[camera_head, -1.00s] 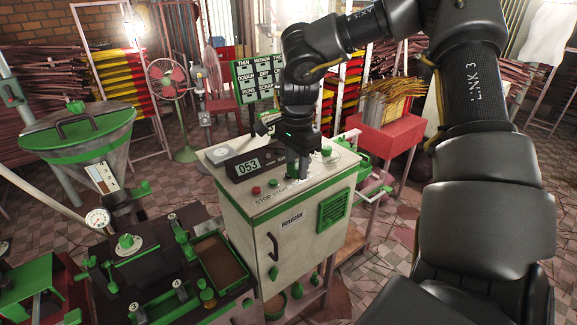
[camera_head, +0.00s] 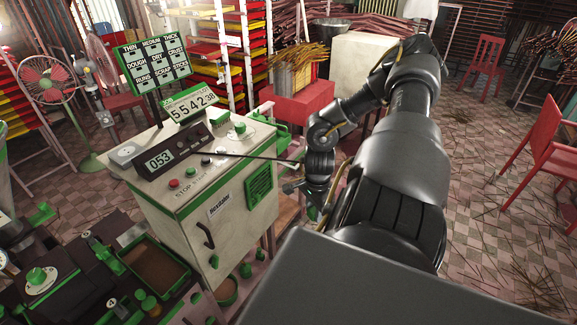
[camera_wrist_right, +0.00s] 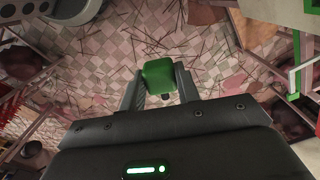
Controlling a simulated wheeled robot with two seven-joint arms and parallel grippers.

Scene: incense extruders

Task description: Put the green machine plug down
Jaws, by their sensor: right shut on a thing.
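The green machine plug (camera_wrist_right: 160,77) is between the two fingers of my right gripper (camera_wrist_right: 161,88) in the right wrist view, with the floor far below it. In the head view my right gripper (camera_head: 296,188) is to the right of the pale control cabinet (camera_head: 229,205), clear of its top. My left gripper is in neither view.
The cabinet top carries a display reading 053 (camera_head: 160,160) and a number counter (camera_head: 192,109). A red table (camera_head: 302,99) with incense bundles stands behind. Red chairs (camera_head: 552,150) stand at right. The tiled floor (camera_head: 470,205) is strewn with sticks.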

